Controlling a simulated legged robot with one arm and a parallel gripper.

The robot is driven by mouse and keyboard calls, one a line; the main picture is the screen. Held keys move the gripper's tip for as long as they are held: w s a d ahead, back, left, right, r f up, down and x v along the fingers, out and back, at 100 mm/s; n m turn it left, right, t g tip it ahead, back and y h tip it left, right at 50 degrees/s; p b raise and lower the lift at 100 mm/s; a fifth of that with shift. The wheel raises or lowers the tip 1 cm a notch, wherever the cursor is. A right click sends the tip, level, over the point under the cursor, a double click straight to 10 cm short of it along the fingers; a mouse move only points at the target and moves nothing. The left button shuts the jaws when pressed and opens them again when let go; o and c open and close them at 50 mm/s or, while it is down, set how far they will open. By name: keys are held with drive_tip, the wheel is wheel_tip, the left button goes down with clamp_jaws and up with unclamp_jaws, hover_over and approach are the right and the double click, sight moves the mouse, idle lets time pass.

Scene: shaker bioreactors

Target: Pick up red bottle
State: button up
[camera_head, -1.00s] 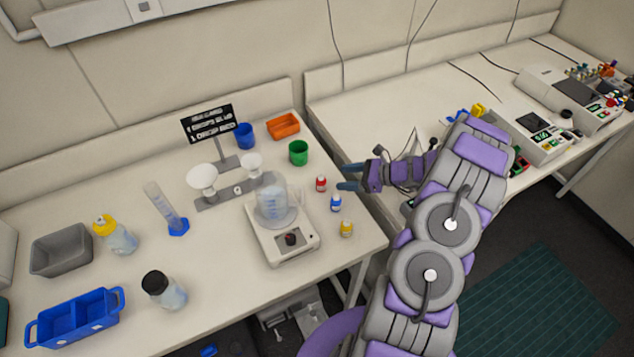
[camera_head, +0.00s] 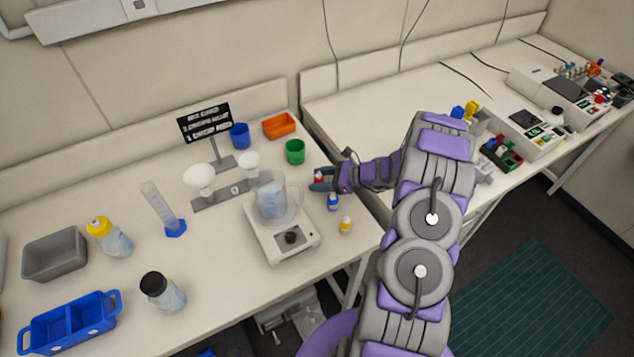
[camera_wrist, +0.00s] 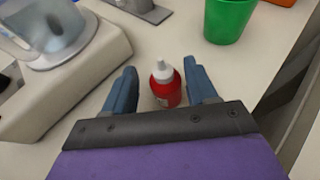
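The red bottle (camera_wrist: 166,88) is small, with a white cap, and stands upright on the bench. In the wrist view it sits between the two blue fingers of my gripper (camera_wrist: 163,88), with a gap on each side. The gripper is open around it. In the head view my gripper (camera_head: 320,180) reaches in from the right at the bottle, and its fingers hide most of the red bottle (camera_head: 318,176).
A blue bottle (camera_head: 333,202) and a yellow bottle (camera_head: 345,225) stand just in front. A scale (camera_head: 283,240) with a beaker is at the left. A green cup (camera_head: 295,151) stands behind. The bench edge is close at the right.

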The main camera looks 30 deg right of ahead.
sight(323, 178)
drive_tip(key=shift+d+f, duration=0.1)
drive_tip(key=shift+d, duration=0.6)
drive_tip(key=c, duration=0.6)
drive_tip(key=shift+c, duration=1.3)
drive_tip(key=shift+a, duration=0.3)
drive_tip(key=shift+a+r, duration=0.1)
drive_tip(key=shift+r, duration=0.1)
drive_tip(key=r, duration=0.2)
drive_tip(key=r+p, duration=0.1)
drive_tip(key=r, duration=0.5)
drive_tip(key=shift+d+r, duration=0.1)
drive_tip(key=shift+d, duration=0.25)
drive_tip(key=shift+a+r, duration=0.25)
drive_tip(key=shift+r, duration=0.5)
drive_tip(key=w+a+r+m+t+h, duration=0.2)
drive_tip(key=w+a+r, duration=0.5)
drive_tip(key=a+r, duration=0.25)
drive_tip(key=s+a+r+m+t+h+b, duration=0.2)
drive_tip(key=a+r+m+h, duration=0.2)
drive_tip(key=a+r, duration=0.4)
drive_tip(key=shift+r+m, duration=0.4)
drive_tip(key=shift+r, duration=0.5)
